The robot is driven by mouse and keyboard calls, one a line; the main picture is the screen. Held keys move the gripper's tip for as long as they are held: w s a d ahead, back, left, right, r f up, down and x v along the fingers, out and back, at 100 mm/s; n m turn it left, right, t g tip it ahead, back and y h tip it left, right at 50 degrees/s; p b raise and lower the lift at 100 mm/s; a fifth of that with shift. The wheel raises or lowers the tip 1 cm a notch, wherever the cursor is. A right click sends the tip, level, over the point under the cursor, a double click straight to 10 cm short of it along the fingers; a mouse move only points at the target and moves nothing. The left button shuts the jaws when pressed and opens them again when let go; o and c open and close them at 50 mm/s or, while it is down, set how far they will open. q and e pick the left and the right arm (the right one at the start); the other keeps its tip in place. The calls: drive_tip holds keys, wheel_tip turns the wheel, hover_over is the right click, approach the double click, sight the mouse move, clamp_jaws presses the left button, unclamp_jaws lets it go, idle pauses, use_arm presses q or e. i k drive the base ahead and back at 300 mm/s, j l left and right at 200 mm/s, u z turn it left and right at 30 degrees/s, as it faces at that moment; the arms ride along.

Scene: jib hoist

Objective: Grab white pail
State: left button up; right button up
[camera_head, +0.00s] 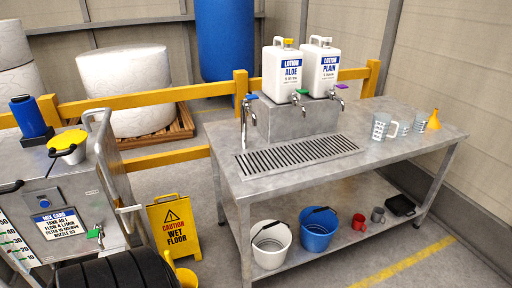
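The white pail (271,248) stands upright and open on the lower shelf of the metal table, near the shelf's front left. Its dark handle rests along the rim. It looks empty, though its bottom is not fully seen. A blue pail (318,231) with a dark handle stands close to its right. Neither of my grippers shows in the head view, and nothing holds the white pail.
The metal table (400,158) carries two lotion jugs (285,68) and clear measuring cups (384,126). A red mug (358,222) stands farther right on the shelf. A yellow wet-floor sign (172,226) stands left of the table. A metal cart (110,185) fills the left.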

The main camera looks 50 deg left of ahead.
sight(271, 239)
drive_tip(key=u, duration=1.25)
